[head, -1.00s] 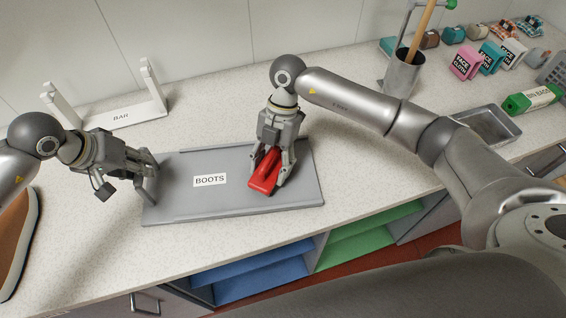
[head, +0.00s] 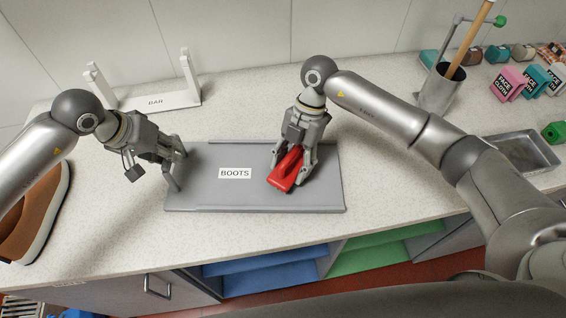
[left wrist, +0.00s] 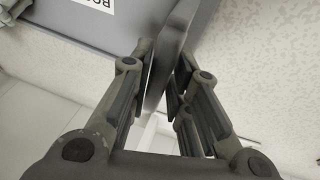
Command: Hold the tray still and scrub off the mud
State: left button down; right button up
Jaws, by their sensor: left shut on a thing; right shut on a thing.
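The grey tray (head: 212,196) lies flat on the counter with a white BOOTS label (head: 235,173) on it. No mud can be made out on its visible surface. My left gripper (head: 178,166) is shut on the tray's left edge; in the left wrist view its fingers (left wrist: 160,82) sit either side of the raised grey rim (left wrist: 178,32). My right gripper (head: 291,161) is shut on a red scrubbing brush (head: 286,174), held low over the tray's right half. The brush's underside is hidden, so I cannot tell whether it touches.
A white BAR stand (head: 157,102) is behind the tray at left. A brown boot-like item (head: 40,215) lies at far left. A metal pot (head: 440,88) and a shallow metal tray (head: 528,150) are at right. Counter in front is clear.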

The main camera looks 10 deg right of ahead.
aim_at(278, 164)
pick_arm(q)
jog(key=shift+s+a+f, duration=0.1)
jog(key=shift+s+f, duration=0.15)
jog(key=shift+f, duration=0.15)
pick_arm(e)
jog(key=shift+s+d+f, duration=0.1)
jog(key=shift+s+d, duration=0.15)
jog(key=shift+d, duration=1.05)
jog(key=shift+s+d+r, duration=0.1)
jog(key=shift+s+d, duration=0.2)
jog(key=shift+d, duration=0.95)
jog(key=shift+s+d+f, duration=0.1)
jog(key=shift+s+d, duration=0.15)
jog(key=shift+d, duration=1.05)
jog(key=shift+w+a, duration=0.35)
jog(key=shift+a, duration=1.5)
jog(key=shift+w+a, duration=0.35)
jog(key=shift+a, duration=1.5)
jog(key=shift+w+a, duration=0.35)
jog(key=shift+a, duration=1.5)
jog(key=shift+w+a, duration=0.1)
notch_tip(278, 164, up, 2)
jog(key=shift+r, duration=0.1)
notch_tip(278, 164, up, 6)
jog(key=shift+r, duration=0.1)
